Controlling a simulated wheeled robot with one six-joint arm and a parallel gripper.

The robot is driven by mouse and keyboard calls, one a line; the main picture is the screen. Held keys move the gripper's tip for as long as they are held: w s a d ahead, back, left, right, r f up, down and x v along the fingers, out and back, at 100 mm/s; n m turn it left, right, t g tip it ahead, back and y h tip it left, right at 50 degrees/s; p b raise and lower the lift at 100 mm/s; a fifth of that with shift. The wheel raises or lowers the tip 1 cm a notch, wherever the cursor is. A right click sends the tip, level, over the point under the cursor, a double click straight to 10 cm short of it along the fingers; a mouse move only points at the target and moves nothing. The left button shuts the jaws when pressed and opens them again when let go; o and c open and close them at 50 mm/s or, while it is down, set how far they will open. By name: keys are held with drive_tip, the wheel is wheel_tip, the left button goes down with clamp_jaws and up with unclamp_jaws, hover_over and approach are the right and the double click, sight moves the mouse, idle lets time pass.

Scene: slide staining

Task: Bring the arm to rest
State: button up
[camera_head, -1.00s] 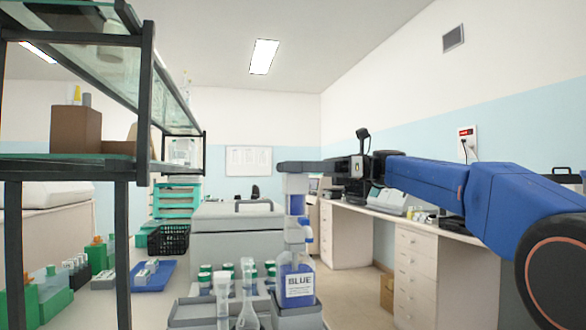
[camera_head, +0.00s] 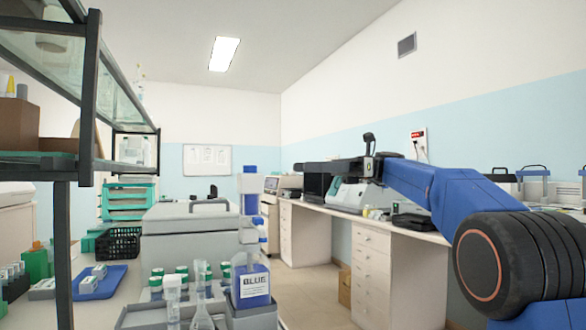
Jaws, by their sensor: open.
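My blue arm comes in from the right and reaches toward the middle of the picture. My gripper (camera_head: 308,167) is the dark end of the arm, seen nearly side-on, held level in the air. It is open, and nothing shows between its fingers, though they are small here. It appears to the right of the top of a tall blue-and-white dispenser (camera_head: 250,190), with a gap between them in the picture. A blue bottle labelled BLUE (camera_head: 252,284) stands in a grey holder below.
A grey box with a handle (camera_head: 185,235) stands on the left bench behind several green-capped jars and clear flasks. A dark-framed glass shelf (camera_head: 92,95) rises at the left. A blue tray (camera_head: 97,286) lies beneath it. A bench with drawers (camera_head: 370,262) and instruments runs along the right wall.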

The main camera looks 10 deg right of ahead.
drive_tip(key=shift+w+d, duration=0.2)
drive_tip(key=shift+d, duration=0.5)
drive_tip(key=s+f+n+t+h, duration=0.2)
drive_tip(key=s+f+t+h, duration=0.15)
drive_tip(key=s+f, duration=0.65)
drive_tip(key=s+f+n+t+h, duration=0.1)
drive_tip(key=s+f+t+h, duration=0.35)
drive_tip(key=f, duration=0.85)
drive_tip(key=s+d+f+n+t+h, duration=0.1)
drive_tip(key=s+d+f+n+h, duration=0.3)
drive_tip(key=s+f, duration=0.6)
drive_tip(key=s+d+f+n+h, duration=0.5)
drive_tip(key=s+d+f, duration=0.5)
drive_tip(key=f, duration=0.8)
drive_tip(key=d+n, duration=0.1)
drive_tip(key=n, duration=0.1)
drive_tip(key=shift+s+n+t, duration=0.2)
drive_tip(key=shift+n+t, duration=0.2)
